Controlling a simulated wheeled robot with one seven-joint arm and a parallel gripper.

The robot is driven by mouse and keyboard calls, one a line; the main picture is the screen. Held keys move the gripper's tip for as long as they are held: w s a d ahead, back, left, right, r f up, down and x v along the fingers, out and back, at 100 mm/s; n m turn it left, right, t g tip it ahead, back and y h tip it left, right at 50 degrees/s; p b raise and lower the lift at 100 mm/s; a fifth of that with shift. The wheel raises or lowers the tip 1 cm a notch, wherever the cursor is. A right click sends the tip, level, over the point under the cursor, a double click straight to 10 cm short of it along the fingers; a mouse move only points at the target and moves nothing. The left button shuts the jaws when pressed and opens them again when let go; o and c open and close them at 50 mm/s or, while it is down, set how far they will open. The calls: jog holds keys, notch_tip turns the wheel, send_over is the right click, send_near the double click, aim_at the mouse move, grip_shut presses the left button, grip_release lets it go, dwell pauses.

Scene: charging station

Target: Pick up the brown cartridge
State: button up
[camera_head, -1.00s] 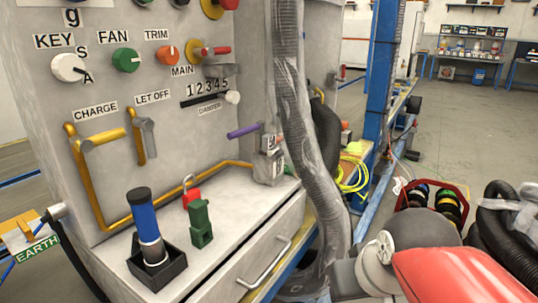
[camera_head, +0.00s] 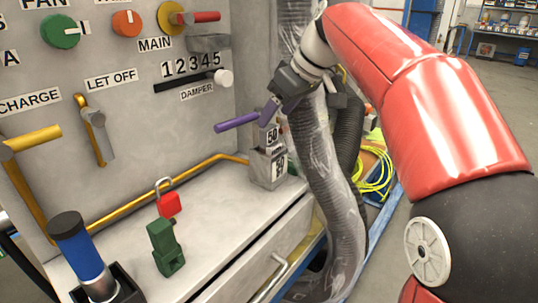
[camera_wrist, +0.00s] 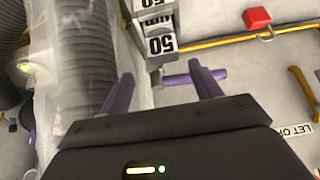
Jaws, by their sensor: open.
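I cannot make out a brown cartridge in either current view. My gripper (camera_head: 270,110) is by the right side of the grey panel, just above grey blocks marked 50 (camera_head: 268,165). In the wrist view, my gripper's two purple fingers (camera_wrist: 160,72) are spread apart with nothing held between them. A purple rod (camera_head: 236,122) sticks out from the panel beside my gripper. It also shows in the wrist view (camera_wrist: 180,79), between and beyond the fingers. A blue cylinder (camera_head: 82,250) with a dark top stands in a black holder at lower left.
A green block (camera_head: 165,248) and a red padlock (camera_head: 168,204) are on the grey ledge (camera_head: 215,222). A ribbed hose (camera_head: 335,200) in clear wrap hangs close to my gripper. Yellow cable (camera_head: 375,177) lies behind it. Knobs and yellow handles jut from the panel.

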aim_at(269, 127)
jog(key=x, duration=0.3)
jog(key=s+x, duration=0.1)
jog(key=x, duration=0.1)
jog(key=shift+f+b, duration=0.3)
jog(key=shift+c, duration=0.3)
jog(key=c, duration=1.2)
jog(key=shift+c, duration=0.5)
jog(key=shift+r, duration=0.15)
